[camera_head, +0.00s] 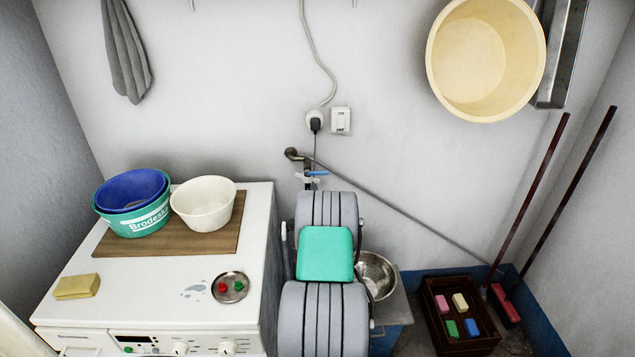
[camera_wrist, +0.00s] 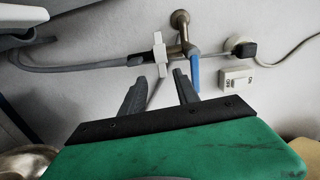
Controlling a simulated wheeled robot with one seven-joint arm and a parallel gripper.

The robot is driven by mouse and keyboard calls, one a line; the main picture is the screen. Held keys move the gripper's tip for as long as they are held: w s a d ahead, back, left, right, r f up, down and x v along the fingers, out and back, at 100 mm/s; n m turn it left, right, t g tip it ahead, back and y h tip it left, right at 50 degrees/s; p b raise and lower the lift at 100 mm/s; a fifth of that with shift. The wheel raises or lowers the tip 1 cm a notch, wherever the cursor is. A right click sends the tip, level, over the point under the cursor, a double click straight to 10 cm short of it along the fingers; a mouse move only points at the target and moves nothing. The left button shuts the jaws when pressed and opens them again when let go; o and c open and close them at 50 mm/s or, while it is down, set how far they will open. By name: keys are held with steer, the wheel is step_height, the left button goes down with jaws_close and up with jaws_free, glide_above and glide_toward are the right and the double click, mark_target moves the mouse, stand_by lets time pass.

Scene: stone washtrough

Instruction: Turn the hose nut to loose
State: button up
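The hose nut (camera_wrist: 160,54) is a pale, cross-shaped piece where the grey hose (camera_wrist: 90,66) meets the brass tap (camera_wrist: 181,22) on the wall. In the wrist view the tap's blue lever (camera_wrist: 195,73) hangs just right of the nut. My gripper (camera_wrist: 158,77) is open and empty, its two dark fingers apart and pointing toward the nut, which appears just beyond the fingertips. I see no contact. In the head view the tap (camera_head: 294,154), blue lever (camera_head: 317,173) and pale nut (camera_head: 307,179) show above my arm, which hides my fingers.
A white washing machine (camera_head: 150,290) stands left, carrying basins (camera_head: 203,203), a sponge (camera_head: 77,287) and a small dish (camera_head: 230,287). A metal bowl (camera_head: 376,275) and a dark crate (camera_head: 440,343) stand right of my arm.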

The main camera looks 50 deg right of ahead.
mark_target(317, 182)
steer(key=shift+m+h, duration=0.4)
steer(key=x, duration=0.5)
steer(key=s+p+x, duration=0.1)
steer(key=x, duration=0.1)
steer(key=shift+w+d+f, duration=0.1)
steer(key=shift+w+d, duration=0.2)
steer(key=shift+d, duration=0.4)
jaws_close()
